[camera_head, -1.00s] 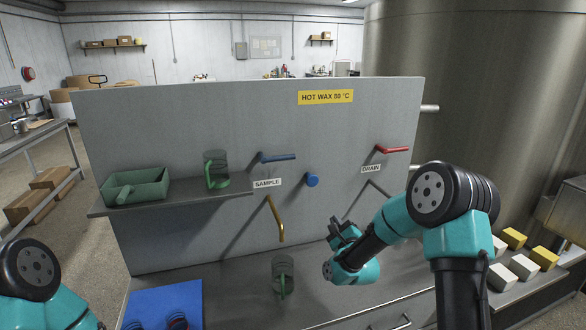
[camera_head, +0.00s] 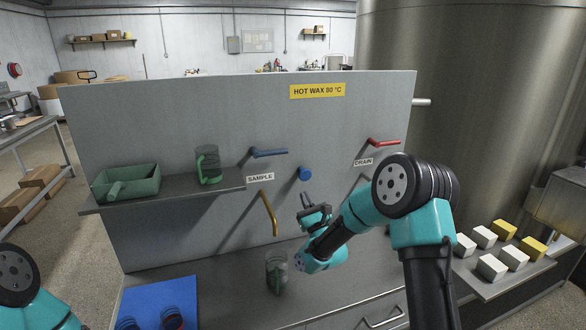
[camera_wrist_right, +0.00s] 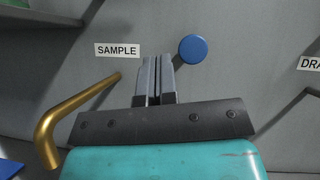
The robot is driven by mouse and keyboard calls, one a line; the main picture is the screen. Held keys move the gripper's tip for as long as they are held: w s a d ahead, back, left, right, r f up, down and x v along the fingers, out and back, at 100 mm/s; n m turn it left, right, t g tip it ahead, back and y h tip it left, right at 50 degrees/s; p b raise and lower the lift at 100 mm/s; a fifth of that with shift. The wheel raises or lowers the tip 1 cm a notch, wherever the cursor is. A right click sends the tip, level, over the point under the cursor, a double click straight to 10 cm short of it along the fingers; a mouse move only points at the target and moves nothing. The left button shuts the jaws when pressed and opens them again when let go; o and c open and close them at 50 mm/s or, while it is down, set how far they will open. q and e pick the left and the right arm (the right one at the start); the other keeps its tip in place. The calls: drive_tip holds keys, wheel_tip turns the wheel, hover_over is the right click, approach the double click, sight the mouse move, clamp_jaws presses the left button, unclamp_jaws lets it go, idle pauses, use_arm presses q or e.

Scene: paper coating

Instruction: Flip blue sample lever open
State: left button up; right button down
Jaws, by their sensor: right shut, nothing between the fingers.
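The blue sample lever (camera_head: 269,153) sticks out from the grey panel above the SAMPLE label (camera_head: 260,177), pointing right and roughly level. A brass spout (camera_head: 269,213) hangs below that label; it also shows in the right wrist view (camera_wrist_right: 72,112). My right gripper (camera_head: 306,201) is shut and empty, below and to the right of the lever and just under a round blue knob (camera_head: 305,173). In the right wrist view its fingers (camera_wrist_right: 155,62) point up between the label and the knob (camera_wrist_right: 192,48).
A green glass mug (camera_head: 277,270) stands on the bench below the spout. A shelf (camera_head: 160,202) holds a green tray (camera_head: 125,184) and another mug (camera_head: 208,165). A red drain lever (camera_head: 383,142) is on the right. A blue mat (camera_head: 150,296) lies at front left.

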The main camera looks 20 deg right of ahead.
drive_tip(key=s+r+x, duration=0.1)
drive_tip(key=r+x, duration=0.1)
drive_tip(key=x, duration=1)
drive_tip(key=shift+a+r, duration=0.25)
drive_tip(key=shift+r, duration=0.2)
drive_tip(key=shift+d+r+n, duration=0.1)
drive_tip(key=shift+n, duration=0.3)
